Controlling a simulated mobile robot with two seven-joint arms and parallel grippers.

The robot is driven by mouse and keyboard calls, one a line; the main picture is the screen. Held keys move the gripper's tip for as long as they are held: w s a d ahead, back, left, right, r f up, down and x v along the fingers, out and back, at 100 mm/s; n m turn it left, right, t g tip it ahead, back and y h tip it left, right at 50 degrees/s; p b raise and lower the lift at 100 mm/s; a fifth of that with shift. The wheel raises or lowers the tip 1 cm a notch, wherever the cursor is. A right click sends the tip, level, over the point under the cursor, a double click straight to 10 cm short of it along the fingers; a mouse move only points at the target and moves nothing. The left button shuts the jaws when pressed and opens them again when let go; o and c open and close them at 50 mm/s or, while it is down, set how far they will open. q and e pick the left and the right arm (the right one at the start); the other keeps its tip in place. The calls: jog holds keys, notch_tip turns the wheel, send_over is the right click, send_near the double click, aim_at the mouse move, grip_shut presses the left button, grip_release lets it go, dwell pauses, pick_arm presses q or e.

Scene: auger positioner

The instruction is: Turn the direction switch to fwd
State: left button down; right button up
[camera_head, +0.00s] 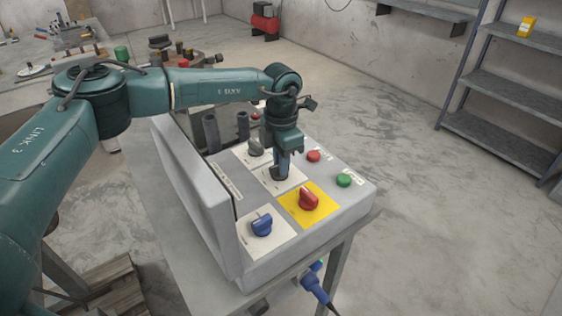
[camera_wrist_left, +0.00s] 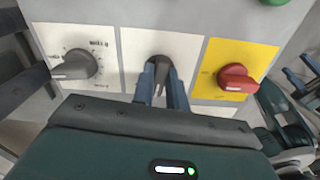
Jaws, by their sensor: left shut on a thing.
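The control box (camera_head: 222,243) stands on a metal table with its lid open on the left. A dark grey switch (camera_wrist_left: 159,69) sits on the middle white plate (camera_wrist_left: 190,50), between the grey dial and the yellow plate. I take it for the direction switch; its lettering is too small to read, so its setting is unclear. My left gripper (camera_head: 279,171) comes down on this switch from above. In the left wrist view its blue-grey fingers (camera_wrist_left: 161,88) are closed around the switch's handle and partly hide it. My right gripper is in neither view.
Close by are a grey dial (camera_head: 255,147), a red knob (camera_head: 309,200) on a yellow plate, and a blue knob (camera_head: 262,224). A red button (camera_head: 313,155) and green button (camera_head: 343,180) lie to the right. Shelving (camera_head: 500,90) stands farther off, with open floor between.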

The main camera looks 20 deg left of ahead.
pick_arm(q)
jog(key=m+b, duration=0.1)
jog(key=m, duration=0.3)
jog(key=m+b, duration=0.1)
jog(key=m, duration=0.1)
jog(key=shift+s+d+m, duration=0.1)
jog(key=shift+m, duration=0.5)
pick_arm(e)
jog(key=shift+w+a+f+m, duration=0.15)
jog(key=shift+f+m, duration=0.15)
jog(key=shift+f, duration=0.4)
pick_arm(q)
jog(key=c, duration=1.4)
grip_release()
notch_tip(320, 180, up, 13)
jog(key=b, duration=0.1)
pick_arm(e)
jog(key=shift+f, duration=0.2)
